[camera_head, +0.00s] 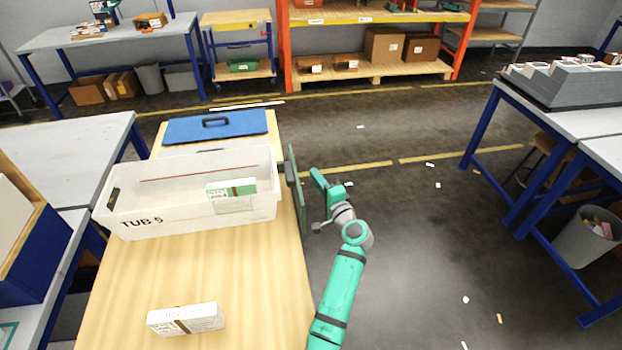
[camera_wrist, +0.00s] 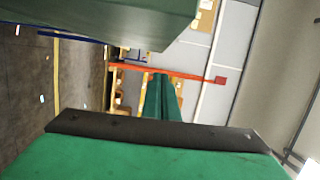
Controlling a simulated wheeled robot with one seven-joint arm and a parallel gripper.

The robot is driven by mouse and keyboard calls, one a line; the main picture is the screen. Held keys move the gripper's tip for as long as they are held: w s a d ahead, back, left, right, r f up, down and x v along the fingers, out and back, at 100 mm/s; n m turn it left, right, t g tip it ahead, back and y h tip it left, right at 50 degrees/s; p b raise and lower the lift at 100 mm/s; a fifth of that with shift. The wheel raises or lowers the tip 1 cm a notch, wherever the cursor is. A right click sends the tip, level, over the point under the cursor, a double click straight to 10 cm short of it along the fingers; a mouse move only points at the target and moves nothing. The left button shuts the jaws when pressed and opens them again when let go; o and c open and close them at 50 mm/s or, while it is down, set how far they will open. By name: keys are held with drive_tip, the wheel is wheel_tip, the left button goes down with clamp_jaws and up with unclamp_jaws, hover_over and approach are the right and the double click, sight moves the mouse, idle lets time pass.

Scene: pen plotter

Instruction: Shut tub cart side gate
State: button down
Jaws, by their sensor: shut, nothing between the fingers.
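The tub cart (camera_head: 250,290) has a pale wooden top. A clear tub (camera_head: 165,208) marked TUB 5 stands on it, with a green and white box inside. A dark green side gate (camera_head: 297,195) stands roughly upright at the cart's right edge, seen almost edge-on. I cannot tell whether it is fully shut. My teal gripper (camera_head: 318,180) is just right of the gate with a small gap. In the wrist view, my fingers (camera_wrist: 161,85) are shut and empty. A green panel (camera_wrist: 110,20), apparently the gate, fills the top left there.
A white box (camera_head: 186,319) lies at the cart's near end and a blue lid (camera_head: 215,126) at its far end. A blue-legged table (camera_head: 590,118) and grey bin (camera_head: 582,237) stand right. The floor (camera_head: 420,240) right of my arm is mostly clear.

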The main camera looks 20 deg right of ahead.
drive_tip(key=s, duration=1)
drive_tip(key=shift+d, duration=0.45)
